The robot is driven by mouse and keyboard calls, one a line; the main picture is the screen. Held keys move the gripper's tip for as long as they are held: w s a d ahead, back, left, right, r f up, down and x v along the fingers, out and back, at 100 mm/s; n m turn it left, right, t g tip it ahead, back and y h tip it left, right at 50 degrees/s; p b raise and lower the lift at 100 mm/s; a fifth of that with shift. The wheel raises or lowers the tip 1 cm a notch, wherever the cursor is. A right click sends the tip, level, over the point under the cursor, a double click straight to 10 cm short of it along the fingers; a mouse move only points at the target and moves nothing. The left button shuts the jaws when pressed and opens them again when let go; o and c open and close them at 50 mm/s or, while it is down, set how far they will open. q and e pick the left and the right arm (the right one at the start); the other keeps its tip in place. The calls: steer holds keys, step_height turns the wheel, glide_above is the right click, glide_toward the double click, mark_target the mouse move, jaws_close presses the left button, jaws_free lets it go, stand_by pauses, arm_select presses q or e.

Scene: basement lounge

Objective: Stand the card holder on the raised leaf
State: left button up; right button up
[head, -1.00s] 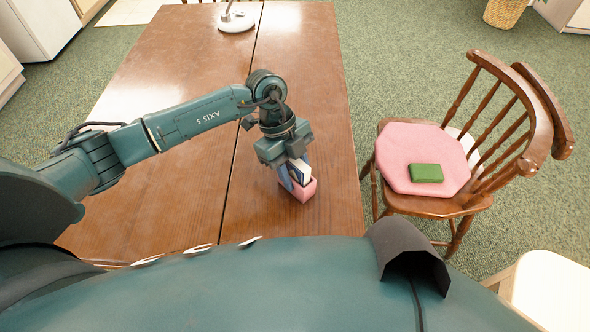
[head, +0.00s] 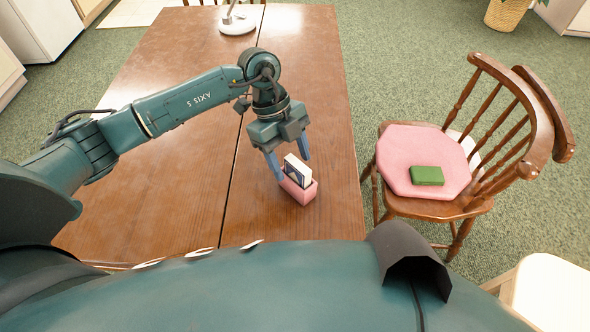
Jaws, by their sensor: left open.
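The card holder (head: 302,192) is a small pink open box with dark and white cards (head: 297,170) standing in it. It stands upright on the wooden table, on the part (head: 310,100) to the right of the long seam. My left gripper (head: 289,168) is open, pointing down just above the holder, with its blue fingers on either side of the cards. I cannot tell whether the left finger touches the holder. My right gripper is not in view. Whether this part of the table is a raised leaf is hard to tell from above.
A wooden chair (head: 480,205) with a pink cushion (head: 410,155) and a green box (head: 427,176) on it stands right of the table. A lamp base (head: 238,24) stands at the table's far end. The tabletop around the holder is clear.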

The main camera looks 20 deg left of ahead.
arm_select(q)
steer(key=v, duration=0.7)
steer(key=shift+a+r, duration=0.15)
steer(key=shift+r, duration=0.15)
